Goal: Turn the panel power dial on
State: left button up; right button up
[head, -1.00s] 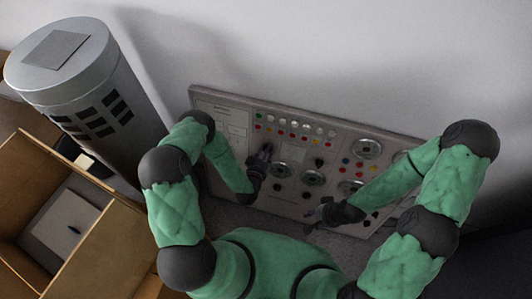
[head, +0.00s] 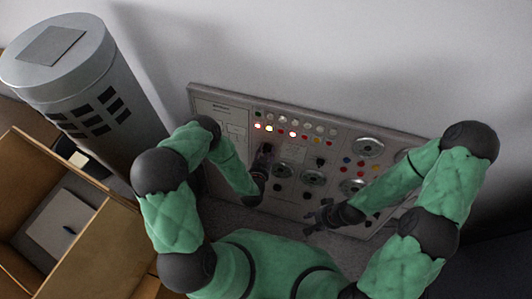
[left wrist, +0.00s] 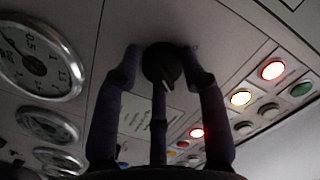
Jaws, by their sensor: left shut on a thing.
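The grey control panel (head: 225,105) leans near the wall in the head view. Its black power dial (left wrist: 162,66) shows at the top middle of the left wrist view, with a pale pointer mark. My left gripper (left wrist: 160,58) is shut on the dial, its fingers on both sides of it. In the head view my left gripper (head: 265,152) is at the panel's left part and mostly covers the dial. My right gripper (head: 312,217) is near the panel's lower edge, fingers spread, with nothing seen in it.
Lit red (left wrist: 273,70) and yellow (left wrist: 241,97) lamps glow beside unlit ones. Round gauges (left wrist: 40,60) sit at the left of the wrist view. A grey cylinder (head: 62,60) and an open cardboard box (head: 85,250) stand left of the panel.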

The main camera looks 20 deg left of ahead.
pick_arm(q)
jog(key=shift+s+a+f+m, duration=0.1)
jog(key=shift+s+f+m, duration=0.25)
jog(key=shift+m, duration=0.25)
jog(key=o, duration=1.1)
jog(key=shift+w+a, duration=0.1)
jog(key=shift+r, duration=0.15)
jog(key=shift+w, duration=0.1)
jog(key=shift+r, duration=0.1)
jog(key=v, duration=1.2)
